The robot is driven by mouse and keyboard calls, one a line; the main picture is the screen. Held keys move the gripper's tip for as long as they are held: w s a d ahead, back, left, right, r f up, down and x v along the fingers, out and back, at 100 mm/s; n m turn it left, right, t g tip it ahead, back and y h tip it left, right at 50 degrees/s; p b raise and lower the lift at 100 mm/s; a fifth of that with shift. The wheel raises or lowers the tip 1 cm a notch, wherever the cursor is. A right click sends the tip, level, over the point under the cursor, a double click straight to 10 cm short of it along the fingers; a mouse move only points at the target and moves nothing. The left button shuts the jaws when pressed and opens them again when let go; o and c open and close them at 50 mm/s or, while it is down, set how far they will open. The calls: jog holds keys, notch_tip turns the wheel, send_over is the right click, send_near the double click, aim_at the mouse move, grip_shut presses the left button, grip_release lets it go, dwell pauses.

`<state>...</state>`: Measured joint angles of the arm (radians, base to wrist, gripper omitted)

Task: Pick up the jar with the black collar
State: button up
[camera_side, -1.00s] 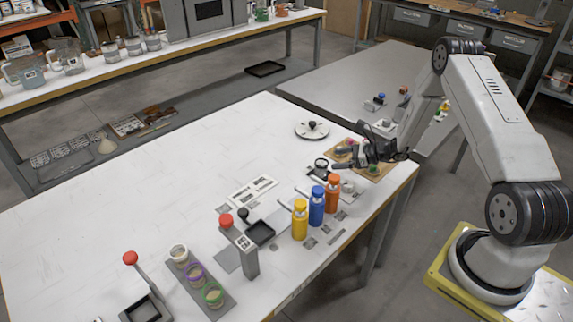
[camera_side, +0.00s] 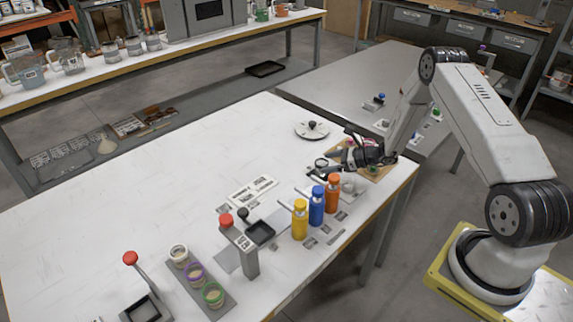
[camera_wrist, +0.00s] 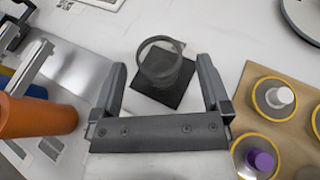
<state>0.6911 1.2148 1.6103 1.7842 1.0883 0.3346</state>
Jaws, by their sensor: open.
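The jar with the black collar (camera_wrist: 161,66) shows in the wrist view as a clear round jar with a dark rim, standing on a dark square pad (camera_wrist: 150,98). In the side view the jar (camera_side: 321,163) is small and close to my gripper's fingers. My gripper (camera_side: 318,172) is open and empty. In the wrist view its two fingers (camera_wrist: 163,66) appear on either side of the jar, with space between them and it. I cannot tell the exact height of the fingers over the jar.
Orange (camera_side: 332,194), blue (camera_side: 317,206) and yellow (camera_side: 300,220) bottles stand nearby, left of the gripper in the wrist view. A brown board (camera_wrist: 245,95) with yellow-ringed jars lies to the right there. A round disc with a knob (camera_side: 312,130) lies behind.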

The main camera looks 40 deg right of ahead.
aim_at(316, 164)
jog(key=shift+x, duration=2.3)
grip_shut()
jog(key=shift+r, duration=0.8)
jog(key=s+a+r, duration=0.3)
jog(key=s+r, duration=0.8)
jog(key=s, duration=0.2)
jog(key=shift+s+a+r, duration=0.15)
jog(key=shift+s+a, duration=0.1)
jog(key=shift+a, duration=0.15)
